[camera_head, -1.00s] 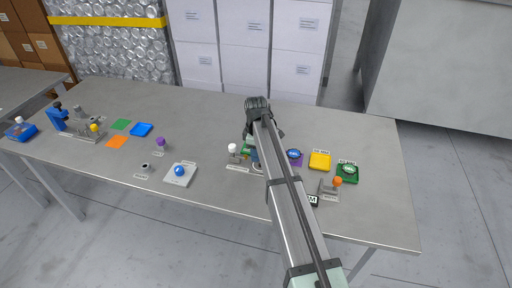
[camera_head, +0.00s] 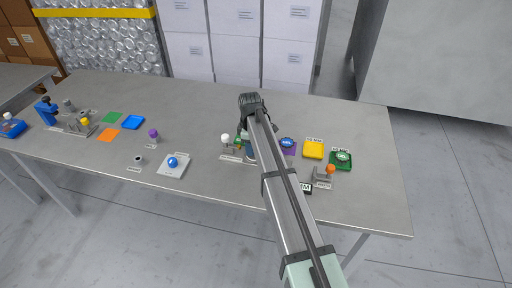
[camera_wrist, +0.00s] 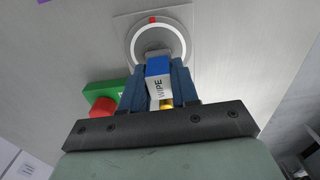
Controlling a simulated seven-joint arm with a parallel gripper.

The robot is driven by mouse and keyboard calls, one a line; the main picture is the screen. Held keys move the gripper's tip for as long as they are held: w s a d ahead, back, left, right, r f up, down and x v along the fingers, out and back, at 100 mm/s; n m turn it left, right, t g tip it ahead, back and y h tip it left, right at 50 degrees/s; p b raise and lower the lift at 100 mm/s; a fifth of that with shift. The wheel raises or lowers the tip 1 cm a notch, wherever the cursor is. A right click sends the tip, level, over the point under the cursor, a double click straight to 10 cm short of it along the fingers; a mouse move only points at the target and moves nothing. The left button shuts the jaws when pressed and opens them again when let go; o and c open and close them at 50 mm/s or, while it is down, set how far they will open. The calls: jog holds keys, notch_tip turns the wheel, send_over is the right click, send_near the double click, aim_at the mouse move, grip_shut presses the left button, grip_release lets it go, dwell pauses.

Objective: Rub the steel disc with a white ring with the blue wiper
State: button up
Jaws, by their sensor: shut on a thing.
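My gripper (camera_wrist: 159,78) is shut on the blue wiper (camera_wrist: 157,66), a block with a blue end and a white face lettered WIPE. The steel disc with a white ring (camera_wrist: 183,42) lies just beyond the fingertips in the wrist view, on a pale square plate, with a red mark at its far edge. The wiper's blue end overlaps the near part of the disc in the picture. I cannot tell if it touches. In the head view my arm hides the disc and most of the gripper.
A green block (camera_wrist: 98,91) with a red knob (camera_wrist: 103,107) stands close left of my fingers in the wrist view. In the head view, a white-knobbed lever (camera_head: 225,138) is left of the arm; a purple pad (camera_head: 290,151), yellow pad (camera_head: 313,150) and orange-knobbed part (camera_head: 330,169) are right.

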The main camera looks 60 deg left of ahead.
jog(key=shift+s+a, duration=0.25)
jog(key=shift+a, duration=0.05)
jog(key=shift+d+r, duration=0.1)
jog(key=shift+r, duration=4)
